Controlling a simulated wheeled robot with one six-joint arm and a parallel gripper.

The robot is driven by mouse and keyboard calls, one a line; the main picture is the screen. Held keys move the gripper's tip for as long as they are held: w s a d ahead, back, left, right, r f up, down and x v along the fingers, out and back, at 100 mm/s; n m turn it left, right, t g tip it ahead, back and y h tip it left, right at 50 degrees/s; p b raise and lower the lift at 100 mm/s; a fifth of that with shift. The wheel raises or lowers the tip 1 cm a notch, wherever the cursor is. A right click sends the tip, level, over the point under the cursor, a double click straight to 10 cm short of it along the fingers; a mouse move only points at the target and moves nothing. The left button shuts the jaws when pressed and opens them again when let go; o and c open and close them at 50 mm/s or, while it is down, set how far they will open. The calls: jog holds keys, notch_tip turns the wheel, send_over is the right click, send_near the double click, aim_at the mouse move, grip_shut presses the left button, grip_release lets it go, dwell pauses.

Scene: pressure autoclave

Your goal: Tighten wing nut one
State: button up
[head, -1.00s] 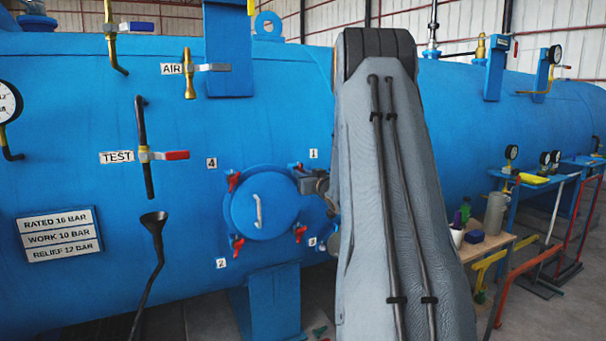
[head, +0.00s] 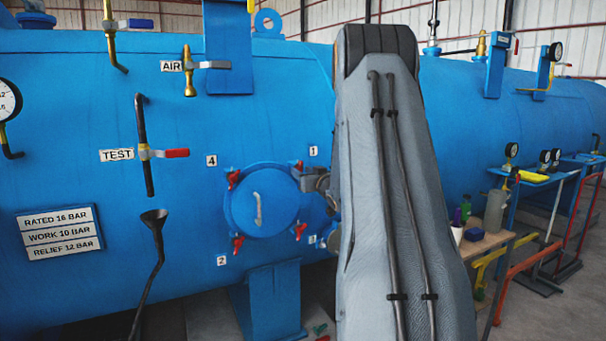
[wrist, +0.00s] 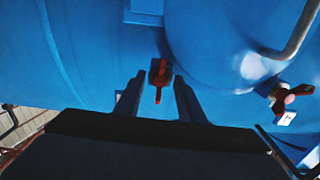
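Wing nut one (head: 299,164) is a red wing nut at the upper right edge of the round blue cover (head: 262,215), beside the label 1 (head: 313,151). My gripper (head: 312,181) is just right of it, partly hidden by my arm. In the wrist view, a red wing nut (wrist: 159,76), seemingly this one, sits between the two fingertips of my gripper (wrist: 159,80). The fingers are apart, with a gap showing on both sides of the nut. Whether the fingertips are level with it in depth is hard to tell.
Other red wing nuts stand on the cover at label 4 (head: 233,179) and label 2 (head: 237,245). A grey handle (head: 258,209) sticks out from the cover's middle. A red-handled TEST valve (head: 160,153) is to the left. A small table (head: 487,243) stands at right.

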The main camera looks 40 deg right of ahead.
jog(key=b+v, duration=0.2)
jog(key=v, duration=0.5)
jog(key=shift+s, duration=0.3)
